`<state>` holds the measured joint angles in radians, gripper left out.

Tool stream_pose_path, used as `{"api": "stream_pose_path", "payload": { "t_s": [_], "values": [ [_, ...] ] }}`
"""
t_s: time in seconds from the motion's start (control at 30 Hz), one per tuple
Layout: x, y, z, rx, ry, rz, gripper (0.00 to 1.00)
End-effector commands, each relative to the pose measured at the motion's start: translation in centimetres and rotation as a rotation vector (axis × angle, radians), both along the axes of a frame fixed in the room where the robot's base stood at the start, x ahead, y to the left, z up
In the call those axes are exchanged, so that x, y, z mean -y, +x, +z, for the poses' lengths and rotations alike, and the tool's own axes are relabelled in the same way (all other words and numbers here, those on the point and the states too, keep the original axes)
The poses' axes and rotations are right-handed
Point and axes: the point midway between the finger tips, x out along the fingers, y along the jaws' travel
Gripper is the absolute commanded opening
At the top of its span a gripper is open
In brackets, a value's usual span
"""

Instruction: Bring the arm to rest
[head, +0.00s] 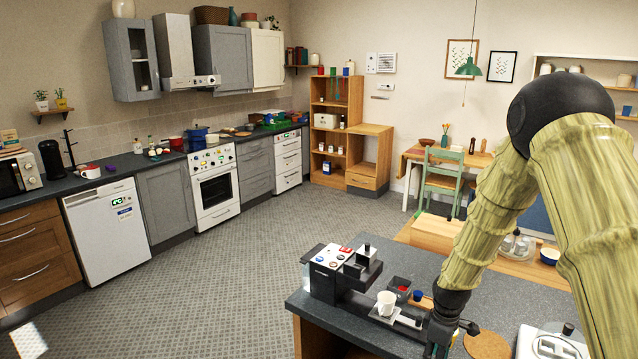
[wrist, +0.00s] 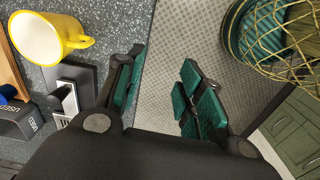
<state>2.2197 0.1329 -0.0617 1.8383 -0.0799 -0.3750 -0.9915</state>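My arm reaches down from the right side of the head view, with my gripper (head: 440,340) low over the dark worktop (head: 480,283) near the bottom edge. In the wrist view my gripper (wrist: 160,88) has its two teal-padded fingers spread apart. Only grey patterned floor shows between them, and nothing is held. The fingertips are partly cut off by the frame in the head view. A yellow mug with a white inside (wrist: 45,38) stands left of the fingers in the wrist view, apart from them.
A white cup (head: 386,303) stands at the black coffee machine (head: 340,272), left of my gripper. A grey bin marked USED (wrist: 18,122) shows in the wrist view, with a yellow wire basket (wrist: 275,65) at right. The floor (head: 220,285) at left is clear.

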Motion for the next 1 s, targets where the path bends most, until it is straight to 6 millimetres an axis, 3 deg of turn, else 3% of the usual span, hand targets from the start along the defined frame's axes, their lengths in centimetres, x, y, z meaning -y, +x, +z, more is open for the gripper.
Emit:
{"api": "stream_pose_path", "payload": {
  "t_s": [0.27, 0.47, 0.6, 0.8, 1.0],
  "values": [
    [-1.2, -3.7, -6.0, -0.004, 0.004, -0.094, 0.38],
    [-2.6, -8.5, -12.2, -0.009, 0.008, -0.210, 0.38],
    [-4.0, -14.0, -17.9, -0.012, 0.012, -0.340, 0.38],
    [-5.8, -23.2, -24.8, -0.014, 0.013, -0.548, 0.38],
    [-7.3, -32.9, -29.4, -0.017, 0.011, -0.768, 0.38]
  ]
}}
